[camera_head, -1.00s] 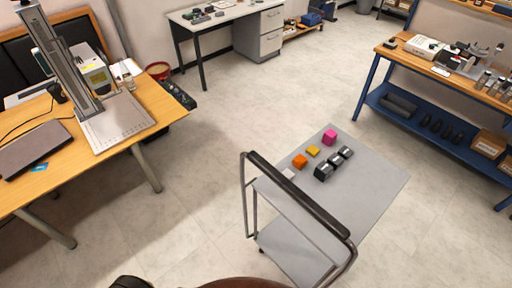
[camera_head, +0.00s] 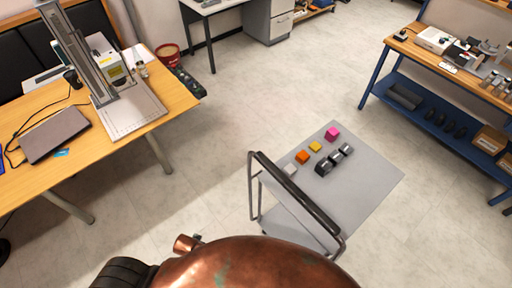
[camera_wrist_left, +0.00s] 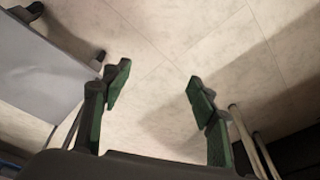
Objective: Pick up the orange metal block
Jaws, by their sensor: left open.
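The small orange metal block (camera_head: 302,157) sits on the grey top of a cart (camera_head: 372,186) in the head view. It stands between a white block (camera_head: 290,170) and a yellow block (camera_head: 315,146), with a pink block (camera_head: 333,133) farther back. My left gripper (camera_wrist_left: 158,92) is open in the left wrist view, with nothing between its green-padded fingers and pale floor behind them. The orange block does not show in that view. Neither gripper shows in the head view.
Dark metal cylinders (camera_head: 335,159) stand right of the blocks. The cart's black handle (camera_head: 295,194) runs along its near left side. A wooden desk with a laser marker (camera_head: 112,85) is at left, a blue-framed bench (camera_head: 440,119) at right.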

